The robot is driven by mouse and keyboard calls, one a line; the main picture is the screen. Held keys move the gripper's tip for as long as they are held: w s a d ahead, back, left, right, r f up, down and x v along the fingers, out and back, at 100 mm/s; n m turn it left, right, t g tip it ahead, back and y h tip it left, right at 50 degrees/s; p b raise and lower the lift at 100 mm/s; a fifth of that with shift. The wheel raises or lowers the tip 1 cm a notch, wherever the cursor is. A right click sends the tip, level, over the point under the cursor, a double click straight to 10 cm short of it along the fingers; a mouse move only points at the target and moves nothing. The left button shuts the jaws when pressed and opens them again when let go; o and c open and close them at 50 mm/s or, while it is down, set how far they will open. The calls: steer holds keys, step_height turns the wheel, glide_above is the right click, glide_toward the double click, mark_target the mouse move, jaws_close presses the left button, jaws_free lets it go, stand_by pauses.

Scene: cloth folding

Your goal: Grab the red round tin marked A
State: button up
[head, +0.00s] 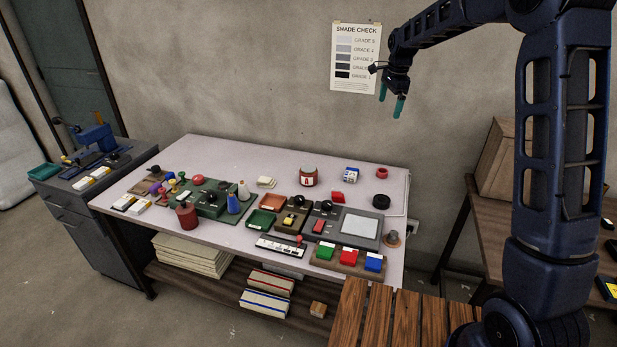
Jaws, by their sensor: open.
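The red round tin marked A (308,177) stands upright at the back middle of the white table (225,150). It has a white label with an A facing me. My gripper (392,106) is open and empty, with teal fingertips pointing down. In the picture it is up and to the right of the tin, in front of the wall and apart from everything on the table.
Control panels and coloured blocks fill the table's front. A slatted wooden surface (400,315) lies near me.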

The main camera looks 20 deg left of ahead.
steer(key=w+a+f+m, duration=0.3)
steer(key=w+a+f, duration=0.1)
steer(key=a+f, duration=1.1)
steer(key=m+g+h, duration=0.1)
steer(key=m, duration=0.3)
glide_above(308, 168)
steer(key=f, duration=1.2)
steer(key=shift+d+f, duration=0.1)
steer(key=shift+d, duration=0.2)
steer(key=shift+a+f, duration=0.2)
steer(key=shift+f, duration=0.3)
step_height(308, 168, down, 10)
steer(key=shift+f, duration=0.1)
steer(key=c, duration=1.4)
